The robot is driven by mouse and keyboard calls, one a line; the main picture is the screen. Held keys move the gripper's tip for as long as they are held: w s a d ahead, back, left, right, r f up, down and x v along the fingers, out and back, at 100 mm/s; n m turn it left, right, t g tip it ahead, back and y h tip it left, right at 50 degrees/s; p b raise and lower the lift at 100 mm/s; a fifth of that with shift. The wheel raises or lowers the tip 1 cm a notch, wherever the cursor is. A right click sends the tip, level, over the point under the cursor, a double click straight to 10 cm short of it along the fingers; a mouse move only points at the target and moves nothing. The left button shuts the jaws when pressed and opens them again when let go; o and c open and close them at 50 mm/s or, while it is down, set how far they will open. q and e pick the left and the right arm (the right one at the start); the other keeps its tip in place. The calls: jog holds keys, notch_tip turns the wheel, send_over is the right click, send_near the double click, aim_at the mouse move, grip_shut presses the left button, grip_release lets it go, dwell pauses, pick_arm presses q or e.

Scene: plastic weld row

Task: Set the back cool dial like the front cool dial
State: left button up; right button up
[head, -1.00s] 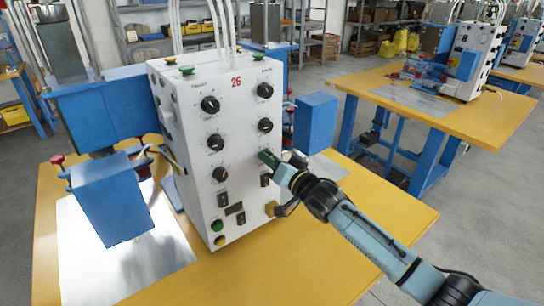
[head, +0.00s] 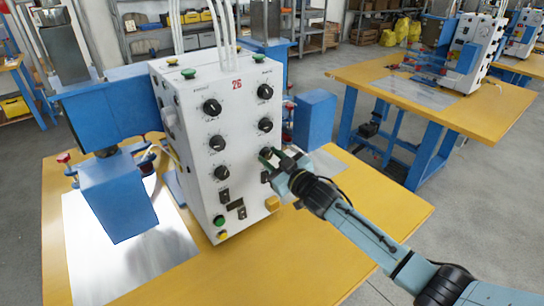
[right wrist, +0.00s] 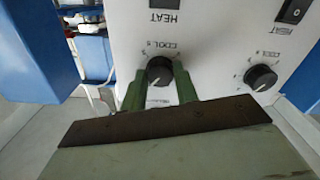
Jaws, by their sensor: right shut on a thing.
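The control box carries two columns of black dials. The front cool dial (head: 222,173) is the lowest in the left column; it also shows free at the right of the right wrist view (right wrist: 261,77). The back cool dial (right wrist: 158,70) is the lowest in the right column, largely covered by my gripper in the head view. My right gripper (right wrist: 160,84) is shut on the back cool dial, one green finger on each side. It also shows in the head view (head: 272,156). The exact pointer settings are too small to read surely. My left gripper is not in view.
The white control box (head: 183,185) stands on a yellow table (head: 300,255). Rocker switches (head: 224,196) sit below the dials. A blue press block (head: 115,200) is at the left and a blue box (head: 315,119) behind at the right. Another yellow table (head: 490,105) stands farther back.

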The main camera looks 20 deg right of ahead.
jog(key=shift+n, duration=1.2)
jog(key=o, duration=1)
jog(key=shift+c, duration=0.2)
jog(key=v, duration=1.3)
jog(key=shift+s, duration=0.25)
